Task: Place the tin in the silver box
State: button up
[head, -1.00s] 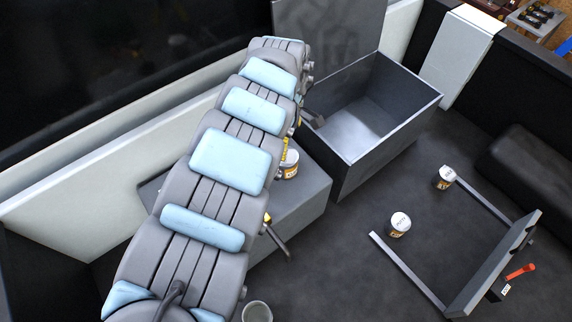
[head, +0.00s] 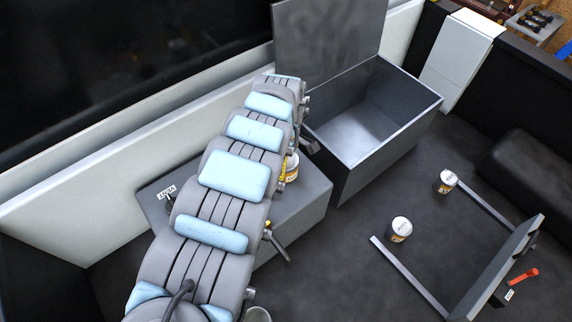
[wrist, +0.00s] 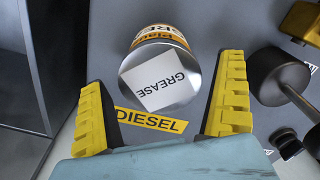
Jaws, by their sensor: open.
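A tin (wrist: 165,75) with a white top label reading GREASE and an orange and white side fills the upper middle of the wrist view. In the head view this tin (head: 292,168) stands on a low grey box, partly hidden by my arm. My gripper (wrist: 165,72) is open, with one yellow finger on each side of the tin; I cannot tell whether either touches it. In the head view my gripper is mostly hidden behind my arm. The silver box (head: 385,158) stands open to the right of the tin, its lid (head: 330,40) raised and its visible inside empty.
The low grey box (head: 312,205) carries a DIESEL label (wrist: 150,120) and a grey bar-like part (wrist: 280,75) right of the tin. Two other tins (head: 399,229) (head: 446,181) stand on the dark floor beside a grey frame (head: 500,270). A black seat (head: 530,165) is at right.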

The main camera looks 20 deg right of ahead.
jog(key=shift+f, duration=0.25)
jog(key=shift+c, duration=0.3)
jog(key=c, duration=1.1)
jog(key=shift+r, duration=0.1)
jog(key=shift+c, duration=0.2)
